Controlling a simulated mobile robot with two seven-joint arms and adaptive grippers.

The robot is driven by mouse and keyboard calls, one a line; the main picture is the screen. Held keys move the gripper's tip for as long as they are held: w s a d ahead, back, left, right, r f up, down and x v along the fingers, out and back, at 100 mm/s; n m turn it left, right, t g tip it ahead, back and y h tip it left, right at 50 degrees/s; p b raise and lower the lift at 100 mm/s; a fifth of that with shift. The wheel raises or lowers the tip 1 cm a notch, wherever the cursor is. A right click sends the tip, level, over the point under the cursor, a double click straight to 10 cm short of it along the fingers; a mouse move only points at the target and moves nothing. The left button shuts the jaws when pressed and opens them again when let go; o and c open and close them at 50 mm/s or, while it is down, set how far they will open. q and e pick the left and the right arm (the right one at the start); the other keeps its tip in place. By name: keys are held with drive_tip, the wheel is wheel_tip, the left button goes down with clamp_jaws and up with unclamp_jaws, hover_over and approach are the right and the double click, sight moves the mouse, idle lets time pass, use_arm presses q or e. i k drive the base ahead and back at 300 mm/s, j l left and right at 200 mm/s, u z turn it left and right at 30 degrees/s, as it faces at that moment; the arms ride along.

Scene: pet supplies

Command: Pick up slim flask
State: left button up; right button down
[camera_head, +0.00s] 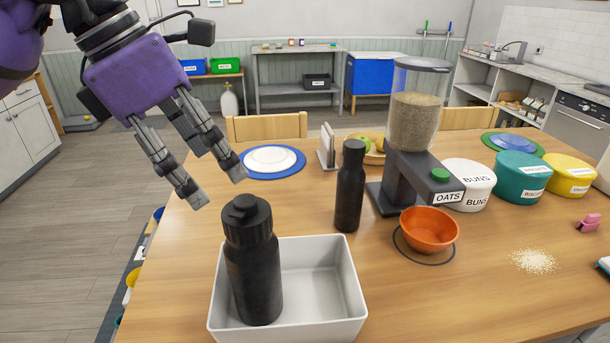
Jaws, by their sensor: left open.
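The slim flask (349,188) is black and narrow and stands upright on the wooden table, behind the right part of a white bin. A wider black flask (252,266) with a looped cap stands upright in the left part of the white bin (333,284). My left gripper (218,188) is open and empty, fingers pointing down. It hangs up and to the left of both flasks, apart from them, near the table's left edge. My right gripper is not in view.
An oats dispenser (415,110) stands just right of the slim flask, with an orange bowl (429,230) in front. A blue-rimmed plate (270,161) lies behind. Labelled tubs (521,179) stand at the right. Spilled oats (534,261) lie front right.

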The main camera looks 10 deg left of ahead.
sight(352, 177)
drive_tip(key=i+j+z, duration=0.1)
drive_tip(key=z, duration=0.25)
drive_tip(key=i+j+z, duration=0.1)
drive_tip(key=z, duration=0.25)
drive_tip(key=i+j+z, duration=0.1)
drive_tip(key=z, duration=0.25)
drive_tip(key=j, duration=0.1)
